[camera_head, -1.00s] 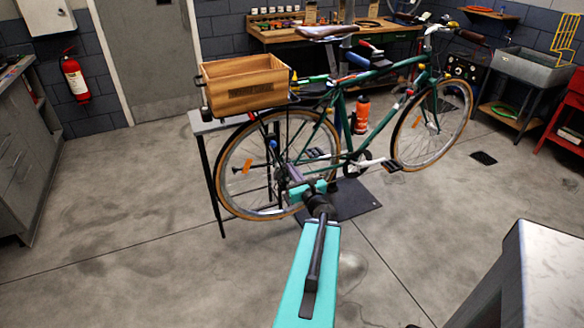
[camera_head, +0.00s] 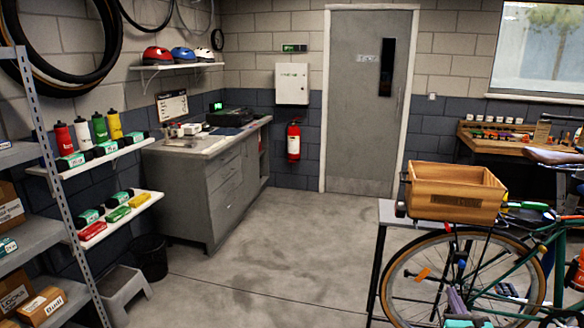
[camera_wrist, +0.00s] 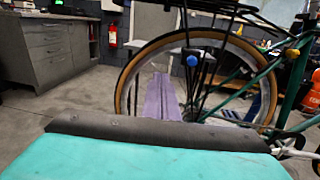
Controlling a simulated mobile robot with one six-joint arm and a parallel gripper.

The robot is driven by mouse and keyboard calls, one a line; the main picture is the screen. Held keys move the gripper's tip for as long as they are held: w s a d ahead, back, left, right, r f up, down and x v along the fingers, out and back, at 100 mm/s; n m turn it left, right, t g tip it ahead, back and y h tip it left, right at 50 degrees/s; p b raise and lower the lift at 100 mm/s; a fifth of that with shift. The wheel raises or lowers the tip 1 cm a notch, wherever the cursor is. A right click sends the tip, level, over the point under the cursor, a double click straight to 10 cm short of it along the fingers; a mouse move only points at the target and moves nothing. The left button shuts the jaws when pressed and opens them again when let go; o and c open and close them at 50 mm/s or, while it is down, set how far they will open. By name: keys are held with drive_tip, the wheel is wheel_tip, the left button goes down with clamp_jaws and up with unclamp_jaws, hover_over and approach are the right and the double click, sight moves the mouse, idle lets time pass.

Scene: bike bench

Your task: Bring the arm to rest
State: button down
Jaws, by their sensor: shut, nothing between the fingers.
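My gripper (camera_wrist: 161,82) shows in the wrist view as two purple-grey fingers side by side, shut and empty. They point towards the rear wheel (camera_wrist: 127,85) of the green bike, and I cannot tell the gap between them. In the head view, my gripper (camera_head: 456,297) is at the bottom right, in front of the lower part of the rear wheel (camera_head: 384,288). Most of my arm is out of the head view, below its lower edge.
A wooden crate (camera_head: 455,192) sits over the rear wheel. A grey cabinet (camera_head: 222,190), fire extinguisher (camera_head: 293,141) and door (camera_head: 364,110) stand behind. Shelving (camera_head: 42,190), a bin (camera_head: 150,257) and a step stool (camera_head: 122,291) are at left. The middle floor is clear.

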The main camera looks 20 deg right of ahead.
drive_tip(key=w+a+f+n+y, duration=0.4)
drive_tip(key=w+a, duration=0.4)
drive_tip(key=a, duration=0.4)
drive_tip(key=w+a+f+n+y, duration=0.2)
drive_tip(key=w+a+f+y, duration=0.3)
drive_tip(key=w+a, duration=0.55)
drive_tip(key=s+a+f+n+g+y, duration=0.1)
drive_tip(key=a+f+n+g+y, duration=0.3)
drive_tip(key=a, duration=1)
drive_tip(key=s+a+f+n+g+y, duration=0.15)
drive_tip(key=a+f+n, duration=0.6)
drive_tip(key=a, duration=0.75)
drive_tip(key=s+a+f+n+g+y, duration=0.2)
drive_tip(key=s+a+f+n+g, duration=0.8)
drive_tip(key=s+a+f, duration=0.6)
drive_tip(key=s+f+n+g+h, duration=0.3)
drive_tip(key=s+n, duration=0.4)
drive_tip(key=s, duration=0.3)
drive_tip(key=s+d+n+g+h, duration=0.2)
drive_tip(key=s+d+n+h, duration=0.2)
drive_tip(key=s+d+n, duration=0.2)
drive_tip(key=d+n, duration=0.2)
drive_tip(key=d, duration=0.2)
drive_tip(key=shift+s+d+h, duration=0.15)
drive_tip(key=shift+s+h, duration=0.15)
drive_tip(key=shift+h, duration=0.05)
